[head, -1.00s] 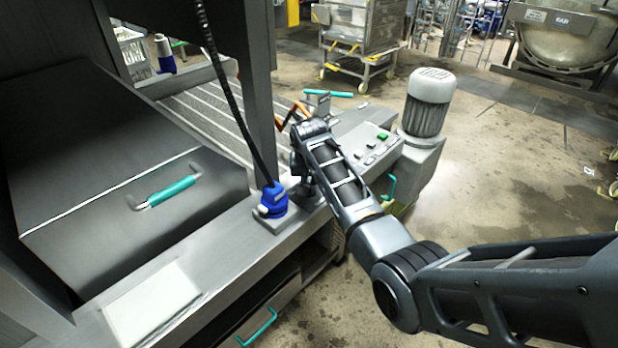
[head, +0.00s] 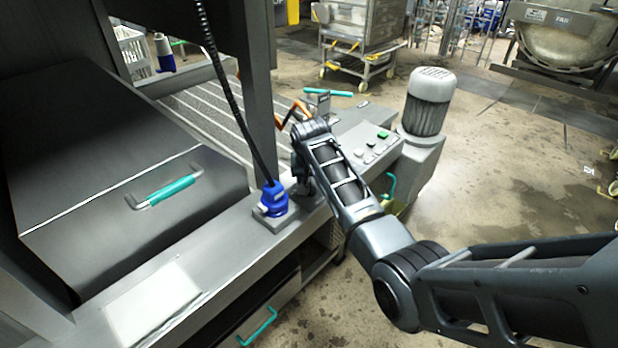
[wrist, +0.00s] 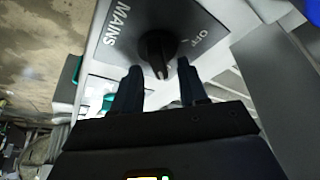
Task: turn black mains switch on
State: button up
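The black mains switch (wrist: 157,52) is a round knob with a raised grip on a dark plate marked MAINS and OFF, in the upper middle of the wrist view. Its grip ridge points down in the picture, towards my gripper. My gripper (wrist: 158,78) is open, with one dark finger on each side of the knob's lower end. I cannot tell whether the fingers touch it. In the head view the switch is hidden behind my arm, and the fingers do not show clearly.
A blue plug (head: 273,200) with a black cable stands close left of my arm. A panel with a green button (head: 383,135) and a grey motor (head: 427,101) are to the right. A turquoise-handled lid (head: 168,191) is at left. An orange handle (head: 290,118) is just behind my wrist.

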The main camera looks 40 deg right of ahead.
jog(key=shift+a+r, duration=0.1)
jog(key=shift+r, duration=0.35)
jog(key=shift+v, duration=3.45)
jog(key=shift+s, duration=0.1)
